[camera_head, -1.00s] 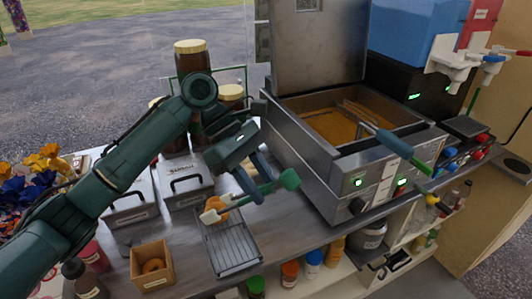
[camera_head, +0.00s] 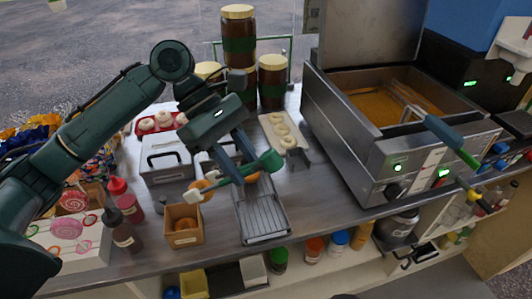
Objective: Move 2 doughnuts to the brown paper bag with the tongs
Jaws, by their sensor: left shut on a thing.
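My left gripper (camera_head: 238,160) is shut on the green-handled tongs (camera_head: 268,162), which slant down to the left and end in pale tips. A golden doughnut (camera_head: 203,185) is at the tips, seemingly held by them, just above and right of the open brown paper bag (camera_head: 184,239). One doughnut (camera_head: 185,225) lies inside the bag. Another golden ring (camera_head: 252,177) shows partly behind the tongs at the far end of the wire rack (camera_head: 264,222). My right gripper is not in view.
The fryer (camera_head: 350,150) with a basket handle stands to the right. Red and dark sauce bottles (camera_head: 124,200) stand left of the bag. A tray of pale rings (camera_head: 283,133) and metal bins (camera_head: 165,160) lie behind. Jars (camera_head: 238,45) stand at the back.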

